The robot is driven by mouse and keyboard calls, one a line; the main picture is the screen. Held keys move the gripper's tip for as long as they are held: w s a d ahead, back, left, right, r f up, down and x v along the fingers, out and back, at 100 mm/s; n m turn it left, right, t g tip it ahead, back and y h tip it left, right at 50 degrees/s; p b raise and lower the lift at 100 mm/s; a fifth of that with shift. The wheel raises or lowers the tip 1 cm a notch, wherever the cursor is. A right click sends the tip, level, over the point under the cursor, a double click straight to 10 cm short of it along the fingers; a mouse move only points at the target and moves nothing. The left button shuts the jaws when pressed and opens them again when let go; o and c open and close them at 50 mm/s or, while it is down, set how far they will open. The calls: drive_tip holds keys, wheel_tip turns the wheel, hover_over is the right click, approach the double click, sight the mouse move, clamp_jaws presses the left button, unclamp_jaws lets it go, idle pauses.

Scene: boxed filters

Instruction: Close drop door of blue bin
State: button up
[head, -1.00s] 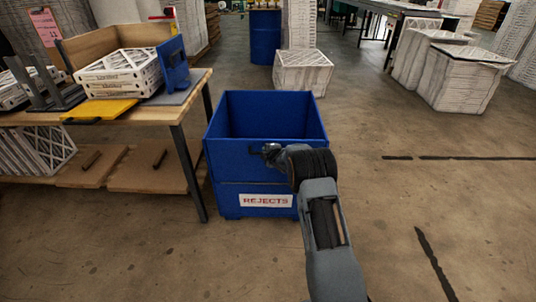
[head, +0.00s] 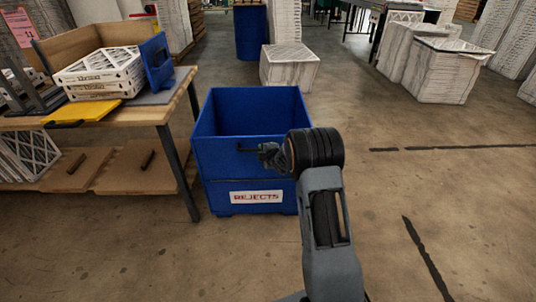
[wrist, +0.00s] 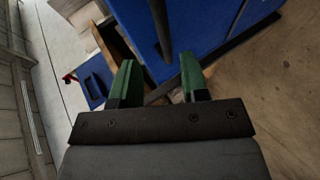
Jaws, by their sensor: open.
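The blue bin (head: 222,195) stands on the floor in the head view, with an open top and a white REJECTS label low on its front. Its drop door (head: 225,160) is the upper front panel above a seam. The panel stands upright and looks about flush with the front; I cannot tell if it is latched. A dark handle bar (head: 246,149) runs near its top edge. My gripper (head: 268,155) is at the right end of this bar. In the wrist view, my gripper (wrist: 157,80) is open, with the dark bar (wrist: 160,25) beyond and between its green fingers; contact is unclear.
A wooden workbench (head: 150,112) with boxed filters (head: 100,75) and a yellow panel (head: 80,112) stands close left of the bin. A white filter stack (head: 290,68) stands behind it. The floor (head: 420,200) to the right is clear apart from dark line markings.

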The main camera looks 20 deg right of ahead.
drive_tip(key=shift+v, duration=2.7)
drive_tip(key=s+d+f+m+g+h, duration=0.3)
drive_tip(key=s+f+m+g, duration=0.15)
drive_tip(key=s+m, duration=0.2)
drive_tip(key=s+r+m+g+p, duration=0.3)
drive_tip(key=s+r+m+p, duration=0.2)
drive_tip(key=s+r, duration=0.15)
drive_tip(key=s+a+r+m+p, duration=0.2)
drive_tip(key=s+r+p, duration=0.3)
drive_tip(key=r, duration=0.5)
drive_tip(key=s+a+r+m+g+y+p, duration=0.1)
drive_tip(key=s+a+r+p, duration=0.4)
drive_tip(key=s+r, duration=0.4)
drive_tip(key=s+a+r+m+p, duration=0.2)
drive_tip(key=s+r+p, duration=0.5)
drive_tip(key=r, duration=0.6)
drive_tip(key=shift+a+m, duration=0.35)
drive_tip(key=shift+a, duration=0.5)
drive_tip(key=shift+d+r+g, duration=0.1)
drive_tip(key=shift+g, duration=0.15)
